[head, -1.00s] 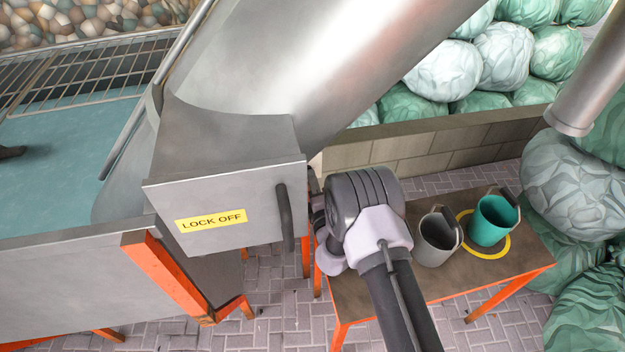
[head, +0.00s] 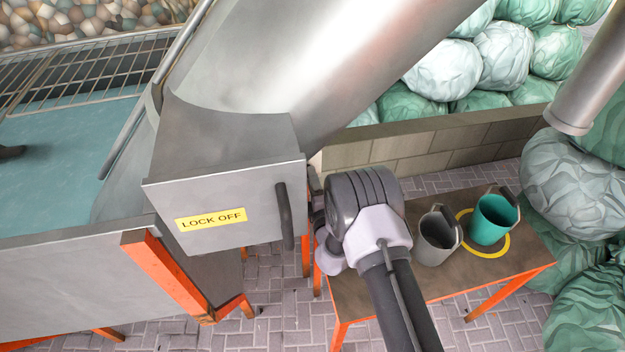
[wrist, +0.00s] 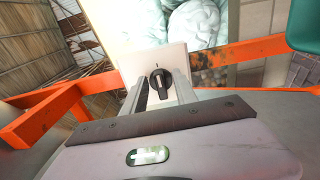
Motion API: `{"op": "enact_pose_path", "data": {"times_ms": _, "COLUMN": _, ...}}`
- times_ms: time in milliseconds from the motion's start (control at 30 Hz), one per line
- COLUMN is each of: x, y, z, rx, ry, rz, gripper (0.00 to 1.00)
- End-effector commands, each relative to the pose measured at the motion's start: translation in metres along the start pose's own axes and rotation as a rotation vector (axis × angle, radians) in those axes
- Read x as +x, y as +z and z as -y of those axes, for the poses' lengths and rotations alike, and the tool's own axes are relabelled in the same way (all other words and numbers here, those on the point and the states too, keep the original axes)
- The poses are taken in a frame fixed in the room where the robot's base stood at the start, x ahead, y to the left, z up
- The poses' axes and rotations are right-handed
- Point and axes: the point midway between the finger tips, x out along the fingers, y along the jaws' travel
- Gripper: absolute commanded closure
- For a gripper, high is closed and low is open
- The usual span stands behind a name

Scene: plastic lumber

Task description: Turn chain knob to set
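The knob (wrist: 160,82) shows in the wrist view as a black round dial with a pale bar across it, on a light square plate (wrist: 160,58). A small dark mark is on the plate above it. My gripper (wrist: 158,80) is open, its two grey fingers on the left and right of the knob with gaps visible. I cannot tell how far the fingertips are from the plate. In the head view my arm's wrist hides the fingers, and the knob is not visible.
A grey hatch with a dark handle (head: 284,216) and a yellow LOCK OFF label (head: 211,219) is left of my arm. A grey cup (head: 436,236) and a teal cup (head: 494,219) stand on the orange-legged table (head: 365,292). Orange beams (wrist: 235,56) cross near the plate.

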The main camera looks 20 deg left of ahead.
Motion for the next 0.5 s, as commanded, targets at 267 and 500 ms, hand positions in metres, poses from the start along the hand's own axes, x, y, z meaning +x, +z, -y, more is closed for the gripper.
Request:
{"op": "enact_pose_path", "data": {"times_ms": 267, "x": 0.0, "y": 0.0, "z": -0.001, "rx": 0.0, "ry": 0.001, "rz": 0.0, "gripper": 0.65}}
{"op": "enact_pose_path", "data": {"times_ms": 500, "x": -0.04, "y": 0.0, "z": -0.002, "rx": 0.0, "ry": -0.003, "rz": -0.001, "gripper": 0.65}}
